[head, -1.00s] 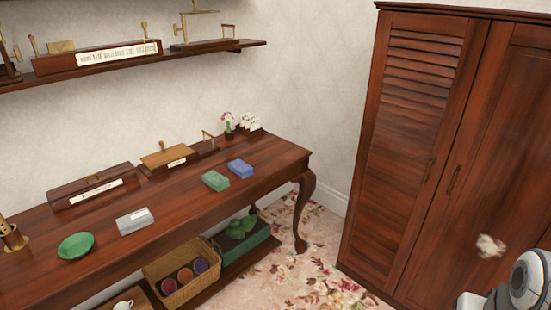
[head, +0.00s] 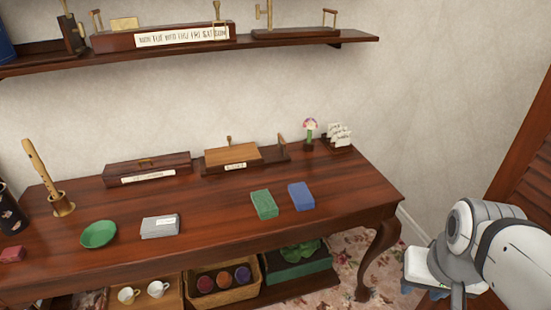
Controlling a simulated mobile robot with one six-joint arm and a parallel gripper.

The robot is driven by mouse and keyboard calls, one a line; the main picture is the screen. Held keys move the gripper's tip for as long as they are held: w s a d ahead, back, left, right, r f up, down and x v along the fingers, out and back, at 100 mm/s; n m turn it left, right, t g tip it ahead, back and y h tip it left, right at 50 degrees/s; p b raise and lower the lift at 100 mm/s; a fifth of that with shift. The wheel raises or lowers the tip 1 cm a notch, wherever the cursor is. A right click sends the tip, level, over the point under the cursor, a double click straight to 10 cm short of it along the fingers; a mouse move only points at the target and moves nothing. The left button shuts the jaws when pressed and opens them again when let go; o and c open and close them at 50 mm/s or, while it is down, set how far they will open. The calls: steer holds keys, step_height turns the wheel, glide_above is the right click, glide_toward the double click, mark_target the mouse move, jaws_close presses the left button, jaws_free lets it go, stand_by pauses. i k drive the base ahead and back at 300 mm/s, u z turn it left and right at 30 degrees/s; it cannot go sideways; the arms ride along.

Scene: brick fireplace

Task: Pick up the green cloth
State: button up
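A green folded cloth-like block (head: 264,204) lies on the dark wooden table, right of the middle, with a similar blue one (head: 301,196) just to its right. A darker green, crumpled soft-looking thing (head: 301,251) sits in a green box (head: 298,269) on the shelf under the table. My arm shows at the right edge. What looks like my gripper (head: 425,288) is at the lower right, beyond the table's right end and apart from both green things. Its fingers are too small and partly hidden to tell their opening.
The table (head: 215,215) also bears a green bowl (head: 99,234), a grey-white packet (head: 160,226), wooden boxes and a brass holder. Cups and a wicker basket (head: 225,294) are below. A wall shelf (head: 190,50) hangs above. The table's front right is bare.

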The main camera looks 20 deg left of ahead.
mark_target(266, 208)
steer(key=u, duration=0.75)
steer(key=i, duration=1.1)
steer(key=u, duration=0.9)
steer(key=k, duration=0.7)
steer(key=u, duration=0.1)
steer(key=i, duration=0.8)
steer(key=z, duration=0.1)
